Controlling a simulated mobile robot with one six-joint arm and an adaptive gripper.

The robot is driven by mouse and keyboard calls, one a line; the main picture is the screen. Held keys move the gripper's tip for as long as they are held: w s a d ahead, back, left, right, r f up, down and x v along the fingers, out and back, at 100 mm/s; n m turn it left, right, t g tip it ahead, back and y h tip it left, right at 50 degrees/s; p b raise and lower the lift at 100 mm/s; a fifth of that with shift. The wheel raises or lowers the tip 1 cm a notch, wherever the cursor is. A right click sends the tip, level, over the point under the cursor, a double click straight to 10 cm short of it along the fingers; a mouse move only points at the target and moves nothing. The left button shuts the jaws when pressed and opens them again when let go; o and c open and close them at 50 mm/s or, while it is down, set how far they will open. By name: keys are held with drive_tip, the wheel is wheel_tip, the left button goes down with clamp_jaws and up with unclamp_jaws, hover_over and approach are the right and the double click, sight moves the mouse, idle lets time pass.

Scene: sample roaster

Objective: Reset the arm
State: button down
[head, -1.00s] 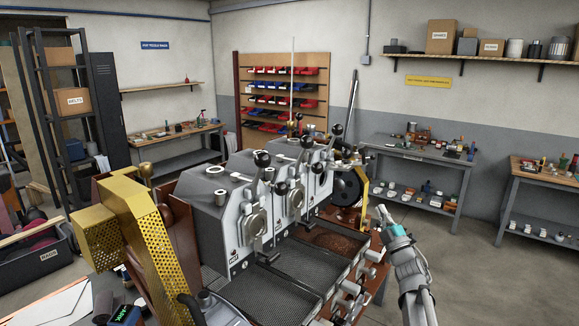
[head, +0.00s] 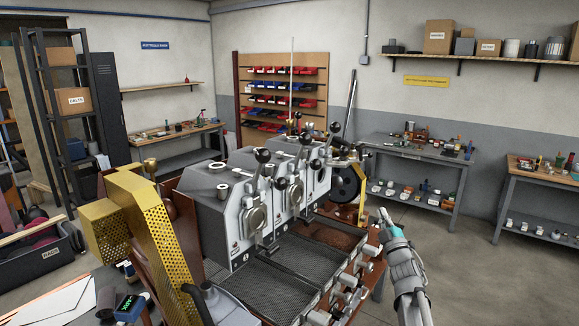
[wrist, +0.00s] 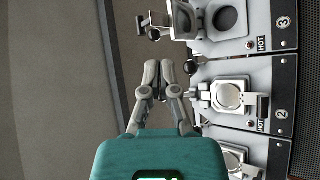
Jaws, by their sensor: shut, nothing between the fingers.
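My gripper (head: 384,214) is at the right of the sample roaster (head: 226,208) in the head view, raised in front of its right end and apart from it. In the wrist view my gripper (wrist: 159,70) is shut, its fingers close together with nothing between them. Beyond the fingers, the roaster's front panel (wrist: 272,105) shows units marked 2 and 3 with "HOT" labels. A round glass-like port (wrist: 229,96) on unit 2 lies to the right of the fingers.
A yellow perforated guard (head: 148,222) stands at the left. Grey workbenches (head: 408,150) with small items line the back wall. The floor (head: 470,270) at the right is open.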

drive_tip(key=s+f+m+g+h, duration=0.2)
drive_tip(key=f+m+g+h, duration=0.3)
drive_tip(key=f, duration=0.4)
drive_tip(key=s+f+m+g+h, duration=0.2)
drive_tip(key=f+m+g, duration=0.4)
drive_tip(key=f, duration=0.2)
drive_tip(key=s+a+f+m+g+y, duration=0.1)
drive_tip(key=s+a+f+g, duration=0.2)
drive_tip(key=s, duration=0.3)
drive_tip(key=s+a+f+m+g+y, duration=0.1)
drive_tip(key=s+a+f+g, duration=0.3)
drive_tip(key=s, duration=0.3)
drive_tip(key=s+a+f+g+y, duration=0.1)
drive_tip(key=s+a+f+g, duration=0.2)
drive_tip(key=s+g, duration=0.2)
drive_tip(key=shift+s+a+f+m, duration=0.25)
drive_tip(key=shift+s+m, duration=0.15)
drive_tip(key=shift+s, duration=0.8)
